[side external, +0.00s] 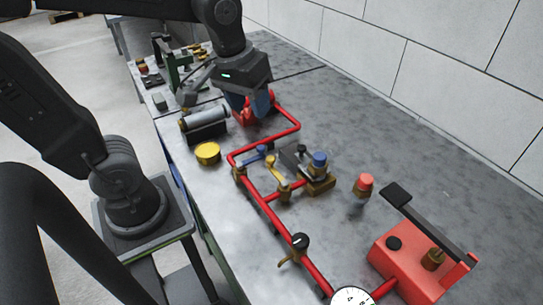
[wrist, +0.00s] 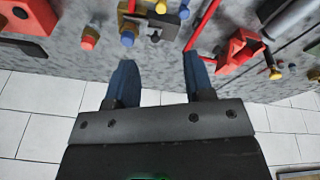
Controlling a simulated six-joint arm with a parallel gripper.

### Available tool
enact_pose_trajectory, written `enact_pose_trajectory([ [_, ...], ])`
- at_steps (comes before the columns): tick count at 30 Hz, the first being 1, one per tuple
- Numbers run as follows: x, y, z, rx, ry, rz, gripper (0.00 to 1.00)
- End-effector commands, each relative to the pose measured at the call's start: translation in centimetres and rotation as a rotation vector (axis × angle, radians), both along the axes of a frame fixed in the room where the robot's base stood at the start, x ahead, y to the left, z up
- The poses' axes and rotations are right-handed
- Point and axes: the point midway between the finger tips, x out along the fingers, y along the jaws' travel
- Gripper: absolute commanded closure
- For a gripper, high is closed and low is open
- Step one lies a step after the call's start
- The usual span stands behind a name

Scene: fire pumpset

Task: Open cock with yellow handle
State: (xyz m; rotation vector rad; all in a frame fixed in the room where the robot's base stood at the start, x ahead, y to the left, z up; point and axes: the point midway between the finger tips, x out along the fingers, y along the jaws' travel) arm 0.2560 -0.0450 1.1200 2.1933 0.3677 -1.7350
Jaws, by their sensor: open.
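The cock with the yellow handle (side external: 279,178) sits on the red pipework in the middle of the bench, between a cock with a blue handle (side external: 254,155) and a brass block with a blue cap (side external: 319,160). In the wrist view a yellow piece (wrist: 161,7) at the top edge looks like this handle, but is cut off. My gripper (side external: 252,108) is well behind the cock, over the red bracket at the far end of the pipe. In the wrist view its two blue fingers (wrist: 157,68) are apart with nothing between them.
A red-capped part (side external: 364,185) stands to the right, and a red pump box with a black lever (side external: 425,220) is at the front right. A grey cylinder (side external: 204,122) and yellow cup (side external: 208,152) are at the left. The bench's right side near the tiled wall is clear.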

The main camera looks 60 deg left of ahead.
Motion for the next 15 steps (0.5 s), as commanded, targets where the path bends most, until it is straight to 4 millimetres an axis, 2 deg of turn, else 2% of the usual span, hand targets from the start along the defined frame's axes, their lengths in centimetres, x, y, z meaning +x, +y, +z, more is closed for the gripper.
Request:
enact_pose_trajectory([
  [1,1.2,0.1,-0.5,-0.016,0.056,0.073,0.52],
  [6,3.9,0.4,-1.7,-0.042,0.178,0.276,0.52],
  [10,4.8,0.5,-2.3,-0.046,0.223,0.356,0.52],
  [15,5.0,0.5,-3.5,-0.046,0.233,0.374,0.52],
])
